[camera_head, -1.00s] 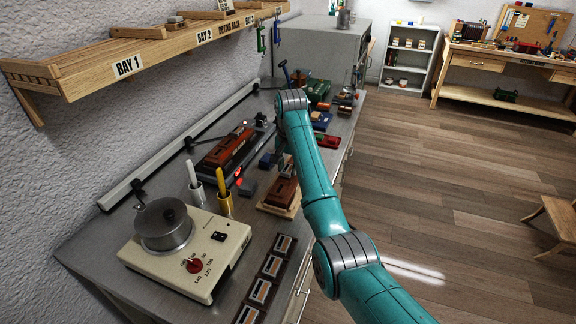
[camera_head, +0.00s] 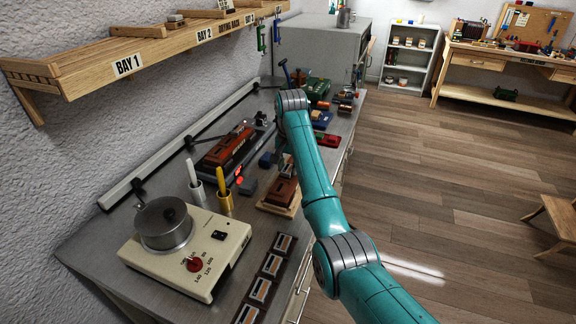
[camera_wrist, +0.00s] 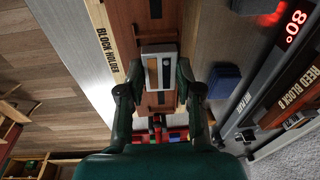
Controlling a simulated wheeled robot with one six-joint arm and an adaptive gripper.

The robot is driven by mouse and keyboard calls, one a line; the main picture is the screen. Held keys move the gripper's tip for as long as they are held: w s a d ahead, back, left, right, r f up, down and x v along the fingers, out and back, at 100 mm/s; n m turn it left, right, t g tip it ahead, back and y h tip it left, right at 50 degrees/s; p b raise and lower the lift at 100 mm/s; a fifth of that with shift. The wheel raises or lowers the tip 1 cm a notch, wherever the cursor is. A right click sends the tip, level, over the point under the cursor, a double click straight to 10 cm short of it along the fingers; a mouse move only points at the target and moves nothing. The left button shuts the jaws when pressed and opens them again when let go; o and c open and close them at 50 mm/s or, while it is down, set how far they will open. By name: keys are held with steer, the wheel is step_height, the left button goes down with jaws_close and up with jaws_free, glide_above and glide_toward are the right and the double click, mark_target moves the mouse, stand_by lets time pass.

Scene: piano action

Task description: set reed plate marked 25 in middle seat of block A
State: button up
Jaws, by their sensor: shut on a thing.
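My gripper (camera_wrist: 157,82) is shut on a small reed plate (camera_wrist: 150,66), a pale grey piece with a brass strip and a dark slot, held between the two green fingers. Its marking cannot be read. The plate lies over a reddish-brown block (camera_wrist: 124,25) in the wooden block holder (camera_wrist: 101,32); whether it touches the block cannot be told. A dark slot (camera_wrist: 155,9) shows in the block beyond the plate. In the head view the block (camera_head: 283,190) sits on its pale wooden base (camera_head: 268,208), and my gripper is mostly hidden behind my arm.
A dark blue piece (camera_wrist: 224,82) lies right of the fingers in the wrist view, near a lit red display (camera_wrist: 294,27). A longer reed block (camera_head: 227,149) stands to the left in the head view. A melting-pot unit (camera_head: 185,250) and framed plates (camera_head: 264,280) lie nearer.

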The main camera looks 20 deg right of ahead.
steer(key=shift+f, duration=0.3)
steer(key=o, duration=1.2)
steer(key=shift+r, duration=0.1)
